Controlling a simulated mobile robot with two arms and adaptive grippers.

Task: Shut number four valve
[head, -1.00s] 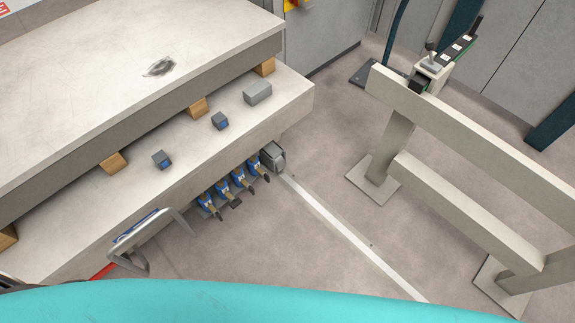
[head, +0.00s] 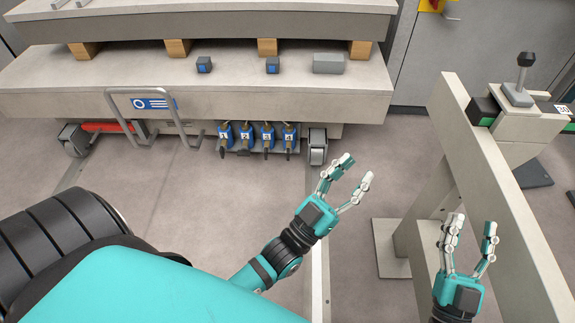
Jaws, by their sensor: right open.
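Several small blue valves hang in a row under the front edge of the grey bench. Each has a white number plate, a brass-coloured part on top and a dark part below. Valve four (head: 288,134) is at the right end, beside valve three (head: 267,135). Its handle position is too small to tell. My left gripper (head: 356,170) is open and empty, in front of and to the right of valve four, apart from it. My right gripper (head: 469,226) is open and empty at the lower right, further from the valves, by the beige rail.
A caster wheel (head: 318,146) stands just right of valve four. A bent metal handle (head: 146,104) juts out left of the valves. A beige rail frame (head: 500,190) with a lever box fills the right side. The floor before the valves is clear.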

